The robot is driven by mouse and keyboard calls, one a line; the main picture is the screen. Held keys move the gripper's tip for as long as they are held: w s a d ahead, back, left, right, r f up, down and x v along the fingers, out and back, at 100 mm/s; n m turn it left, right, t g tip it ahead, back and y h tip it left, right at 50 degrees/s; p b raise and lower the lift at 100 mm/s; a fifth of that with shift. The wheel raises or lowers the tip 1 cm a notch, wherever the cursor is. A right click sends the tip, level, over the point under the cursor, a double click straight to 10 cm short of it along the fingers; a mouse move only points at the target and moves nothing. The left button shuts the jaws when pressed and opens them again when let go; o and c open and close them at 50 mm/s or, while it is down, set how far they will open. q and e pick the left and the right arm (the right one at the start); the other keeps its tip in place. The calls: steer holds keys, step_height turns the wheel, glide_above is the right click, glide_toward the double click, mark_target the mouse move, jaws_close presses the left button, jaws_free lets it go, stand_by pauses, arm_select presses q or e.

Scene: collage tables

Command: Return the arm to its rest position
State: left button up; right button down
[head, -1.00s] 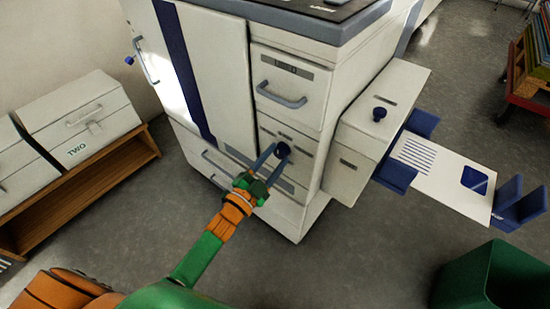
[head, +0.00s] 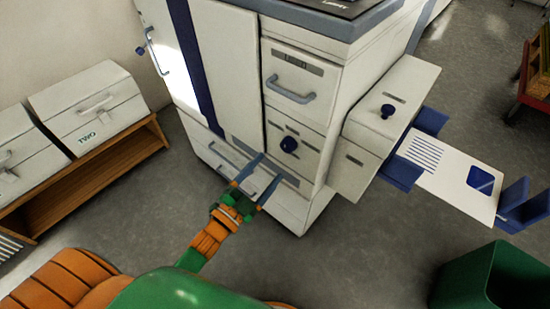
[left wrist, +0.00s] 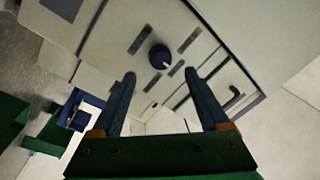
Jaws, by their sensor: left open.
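My left gripper (head: 260,172) is open and empty in front of the copier's lower drawers in the head view. Its two blue-grey fingers point at the machine (head: 225,50). My orange and green left arm reaches in from the lower left. My right gripper is not in view.
A wooden shelf (head: 95,170) with white boxes, one marked TWO (head: 88,105), stands at the left. A green bin (head: 495,275) stands at the lower right.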

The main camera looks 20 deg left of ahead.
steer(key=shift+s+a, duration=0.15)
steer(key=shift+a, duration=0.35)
